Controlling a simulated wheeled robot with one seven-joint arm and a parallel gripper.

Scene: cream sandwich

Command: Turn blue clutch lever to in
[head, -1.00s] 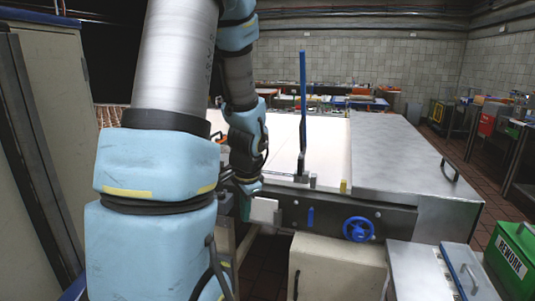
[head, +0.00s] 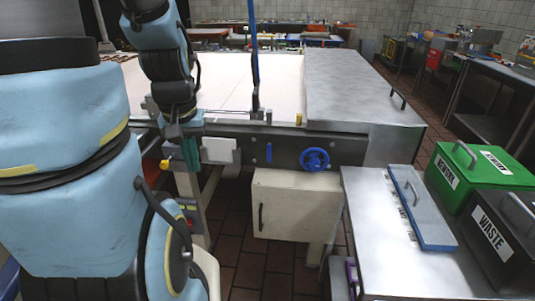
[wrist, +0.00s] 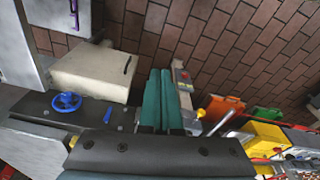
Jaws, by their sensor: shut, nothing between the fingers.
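A short blue lever (head: 268,152) stands upright on the machine's dark front rail; it also shows in the wrist view (wrist: 107,115). A tall blue bar (head: 253,45) rises from the table edge above it. No label tells which is the clutch lever, and I cannot read an "in" mark. My gripper (head: 190,155) is in front of the rail, left of the short lever, with a white plate between them in the picture. Its teal fingers (wrist: 161,100) are shut together, empty, and apart from the short lever.
A blue handwheel (head: 314,159) sits right of the short lever. The white plate (head: 220,150) is on the rail. A cream cabinet (head: 285,205) stands below. A steel counter (head: 375,235) with green (head: 478,172) and black (head: 500,230) bins is at right.

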